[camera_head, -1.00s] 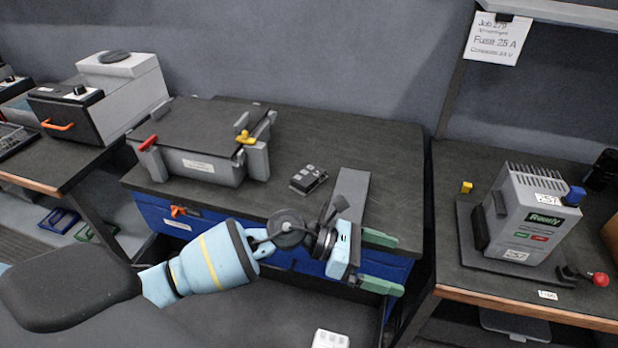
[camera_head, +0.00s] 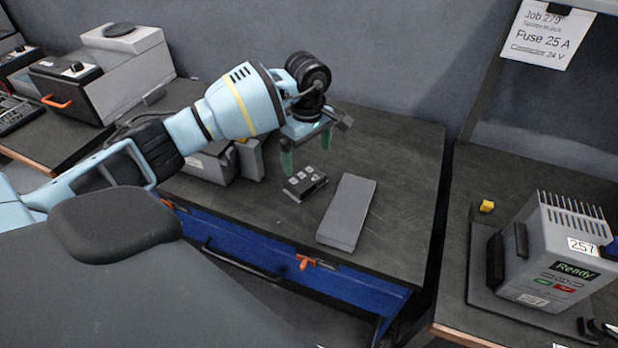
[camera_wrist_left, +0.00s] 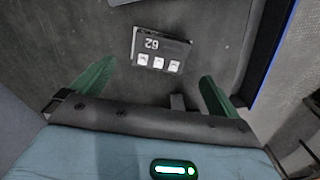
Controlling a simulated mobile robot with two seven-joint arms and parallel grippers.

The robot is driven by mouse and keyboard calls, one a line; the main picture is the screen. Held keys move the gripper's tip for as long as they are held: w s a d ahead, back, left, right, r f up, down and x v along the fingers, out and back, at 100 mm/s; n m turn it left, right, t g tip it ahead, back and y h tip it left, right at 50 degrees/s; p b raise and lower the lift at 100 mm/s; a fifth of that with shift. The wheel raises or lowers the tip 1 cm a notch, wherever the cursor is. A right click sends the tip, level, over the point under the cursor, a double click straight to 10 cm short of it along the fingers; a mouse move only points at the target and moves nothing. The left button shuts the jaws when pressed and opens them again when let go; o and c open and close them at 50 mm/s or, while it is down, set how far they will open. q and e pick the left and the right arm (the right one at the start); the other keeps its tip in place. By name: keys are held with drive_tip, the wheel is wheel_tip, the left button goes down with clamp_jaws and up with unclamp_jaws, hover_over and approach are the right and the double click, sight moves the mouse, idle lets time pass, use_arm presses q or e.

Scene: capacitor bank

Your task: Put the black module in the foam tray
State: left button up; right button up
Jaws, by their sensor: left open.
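The black module (camera_head: 305,183) is a small dark block with pale square keys on top. It lies flat on the dark workbench top. In the left wrist view the module (camera_wrist_left: 160,50) shows an upside-down label that looks like 62. My left gripper (camera_head: 306,150) is open and empty, its green fingers pointing down above the module. In the left wrist view the module lies ahead of the fingers, within the gap between them. A long grey slab (camera_head: 347,212) lies to the right of the module; I cannot tell if it is the foam tray. My right gripper is out of view.
A grey case (camera_head: 212,165) stands left of the module, partly behind my left arm. The bench top behind and right of the slab is clear.

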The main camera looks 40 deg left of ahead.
sight(308, 179)
use_arm(q)
drive_tip(key=shift+s+d+f, duration=0.1)
drive_tip(key=shift+f, duration=3.8)
drive_tip(key=c, duration=1.2)
drive_tip(key=shift+r, duration=0.1)
drive_tip(key=shift+r, duration=0.45)
drive_tip(key=r, duration=0.2)
drive_tip(key=shift+s+d+r, duration=0.2)
drive_tip(key=shift+s+r, duration=0.05)
drive_tip(key=shift+r, duration=0.05)
drive_tip(key=s+d, duration=0.2)
drive_tip(key=s, duration=0.2)
drive_tip(key=s+d+r, duration=0.1)
drive_tip(key=s+d, duration=0.2)
drive_tip(key=s, duration=0.1)
drive_tip(key=s+d, duration=0.3)
drive_tip(key=s, duration=0.2)
drive_tip(key=shift+s+r, duration=0.1)
drive_tip(key=shift+r, duration=0.1)
